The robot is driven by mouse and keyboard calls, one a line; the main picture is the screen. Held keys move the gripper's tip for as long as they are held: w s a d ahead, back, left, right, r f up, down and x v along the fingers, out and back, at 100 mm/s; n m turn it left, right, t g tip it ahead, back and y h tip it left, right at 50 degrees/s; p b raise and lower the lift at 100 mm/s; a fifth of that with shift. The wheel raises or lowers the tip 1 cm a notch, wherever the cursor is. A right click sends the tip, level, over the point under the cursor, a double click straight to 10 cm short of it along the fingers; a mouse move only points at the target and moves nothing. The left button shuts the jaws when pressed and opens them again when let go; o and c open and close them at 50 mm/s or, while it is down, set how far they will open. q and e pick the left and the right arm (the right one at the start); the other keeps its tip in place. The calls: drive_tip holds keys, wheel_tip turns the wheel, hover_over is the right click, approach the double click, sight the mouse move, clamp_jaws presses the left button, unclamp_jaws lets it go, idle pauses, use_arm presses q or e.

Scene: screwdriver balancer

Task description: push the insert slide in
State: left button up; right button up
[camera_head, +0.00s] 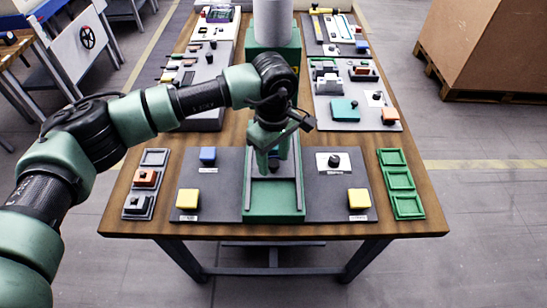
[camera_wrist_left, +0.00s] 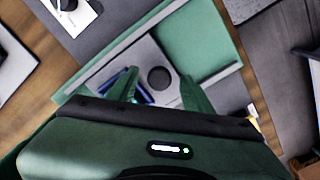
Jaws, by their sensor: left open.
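The insert slide (camera_head: 273,212) is a green tray with grey side rails at the front middle of the table, between two dark panels. It also shows in the left wrist view as a green surface with a grey plate (camera_wrist_left: 175,62). A dark round spot (camera_wrist_left: 159,78) and a small blue part (camera_wrist_left: 143,93) lie by the fingers. My left gripper (camera_head: 270,165) points down over the back part of the slide. Its two green fingers (camera_wrist_left: 163,92) are spread, with nothing visibly clamped. Contact with the slide cannot be told. My right gripper is not in view.
Yellow buttons (camera_head: 187,198) (camera_head: 359,198) sit on the panels beside the slide. A green three-pocket tray (camera_head: 402,206) stands at the right and a grey tray (camera_head: 137,206) at the left. A green-based column (camera_head: 273,28) and tool boards (camera_head: 346,140) fill the back.

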use_arm(q)
wheel_tip(320, 180, up, 8)
drive_tip(key=shift+f+b, duration=0.2)
drive_tip(key=shift+b, duration=0.65)
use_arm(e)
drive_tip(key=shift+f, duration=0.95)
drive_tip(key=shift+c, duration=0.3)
